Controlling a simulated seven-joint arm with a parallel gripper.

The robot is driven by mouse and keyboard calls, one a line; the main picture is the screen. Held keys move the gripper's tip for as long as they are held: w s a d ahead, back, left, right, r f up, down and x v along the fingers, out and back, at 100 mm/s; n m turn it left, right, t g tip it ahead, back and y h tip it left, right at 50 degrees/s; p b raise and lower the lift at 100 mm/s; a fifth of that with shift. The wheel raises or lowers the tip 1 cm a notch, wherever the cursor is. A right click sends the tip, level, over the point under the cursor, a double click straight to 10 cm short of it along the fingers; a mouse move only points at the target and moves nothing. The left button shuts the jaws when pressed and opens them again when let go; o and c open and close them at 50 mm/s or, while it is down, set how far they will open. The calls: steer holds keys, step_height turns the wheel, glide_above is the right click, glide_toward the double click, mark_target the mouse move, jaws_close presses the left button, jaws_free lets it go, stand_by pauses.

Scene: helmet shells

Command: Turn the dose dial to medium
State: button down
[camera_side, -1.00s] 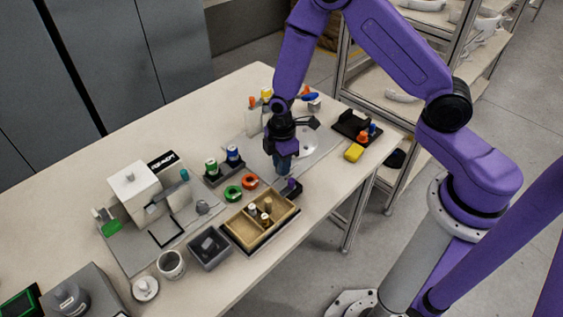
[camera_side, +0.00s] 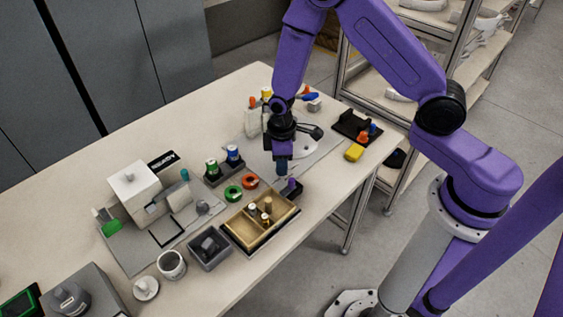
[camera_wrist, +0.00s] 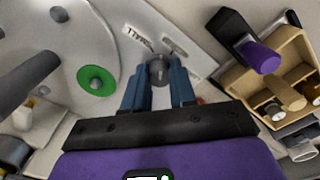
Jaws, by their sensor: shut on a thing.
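The dose dial (camera_wrist: 158,68) is a small dark grey knob on a light grey board, seen at the upper middle of the wrist view. My gripper (camera_wrist: 160,80) has its two blue fingers on either side of the knob and is shut on it. In the side view my gripper (camera_side: 282,168) points straight down at the board's near edge, and its fingers hide the dial. Two small printed labels (camera_wrist: 138,37) lie beside the knob in the wrist view. I cannot read them or tell which setting the dial points to.
A black holder with a purple piece (camera_side: 292,188) stands close by.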

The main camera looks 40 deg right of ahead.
steer(key=m, duration=0.6)
steer(key=shift+s, duration=0.1)
stand_by(0.5)
steer(key=c, duration=0.9)
jaws_free()
step_height(320, 180, up, 18)
steer(key=shift+f, duration=0.25)
